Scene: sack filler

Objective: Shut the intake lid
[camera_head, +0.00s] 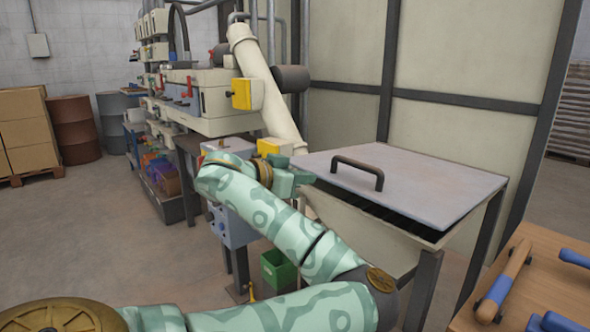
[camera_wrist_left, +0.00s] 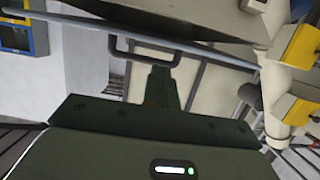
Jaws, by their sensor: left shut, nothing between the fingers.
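The intake lid (camera_head: 415,183) is a flat grey panel with a dark bar handle (camera_head: 358,170). It lies over the cream intake box (camera_head: 365,236), with a dark gap under its near edge, so it is not flush. My left gripper (camera_head: 300,178) is at the lid's left edge, fingers shut and empty, partly hidden by its own wrist. In the left wrist view, the shut fingers (camera_wrist_left: 160,82) point towards the dark handle (camera_wrist_left: 145,52), and the lid shows nearly edge-on. I cannot tell whether the fingers touch the lid. My right gripper is out of view.
A cream pipe (camera_head: 265,85) and machine with yellow boxes (camera_head: 241,94) stand behind and left of the lid. A wooden table (camera_head: 545,270) with blue-handled tools is at lower right. A green bin (camera_head: 278,270) sits below. Open floor lies at left.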

